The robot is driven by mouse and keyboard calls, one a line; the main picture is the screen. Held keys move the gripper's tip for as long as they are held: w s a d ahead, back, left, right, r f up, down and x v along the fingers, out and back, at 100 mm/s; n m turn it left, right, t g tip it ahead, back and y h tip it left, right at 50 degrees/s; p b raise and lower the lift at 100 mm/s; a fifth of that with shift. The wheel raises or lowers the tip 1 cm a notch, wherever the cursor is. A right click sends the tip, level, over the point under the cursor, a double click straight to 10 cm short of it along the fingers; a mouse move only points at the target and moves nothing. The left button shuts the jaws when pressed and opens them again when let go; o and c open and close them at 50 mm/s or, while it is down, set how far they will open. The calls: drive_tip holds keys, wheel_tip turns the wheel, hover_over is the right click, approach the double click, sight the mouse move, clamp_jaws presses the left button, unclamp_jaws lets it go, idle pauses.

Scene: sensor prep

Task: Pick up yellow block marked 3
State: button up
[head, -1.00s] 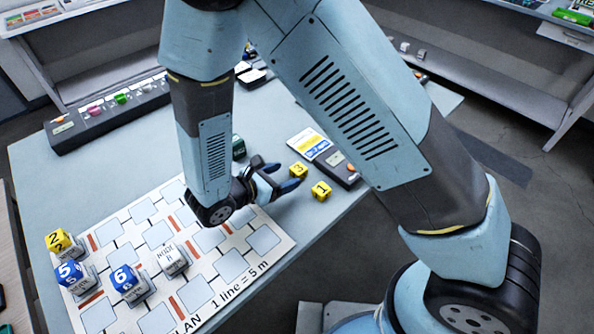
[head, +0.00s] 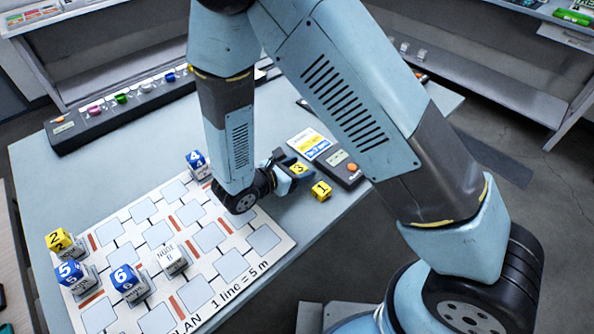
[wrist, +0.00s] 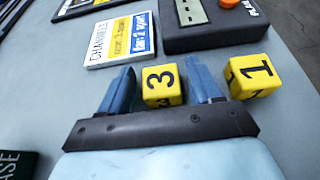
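The yellow block marked 3 (wrist: 163,85) lies on the table between the two fingers of my gripper (wrist: 154,86) in the wrist view. The fingers are spread, and a small gap shows on the left of the block; the right finger is very close to it. In the head view the block marked 3 (head: 298,169) shows at the gripper (head: 293,174), partly hidden by a finger. A yellow block marked 1 (wrist: 252,76) sits just right of the right finger; it also shows in the head view (head: 321,191).
A white and yellow card (wrist: 121,40) and a dark device with an orange knob (wrist: 213,24) lie beyond the blocks. The plan board (head: 232,265) holds a yellow block marked 2 (head: 59,240) and blue blocks marked 5 (head: 69,273), 6 (head: 126,277) and 4 (head: 197,159).

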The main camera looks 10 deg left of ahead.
drive_tip(key=c, duration=0.9)
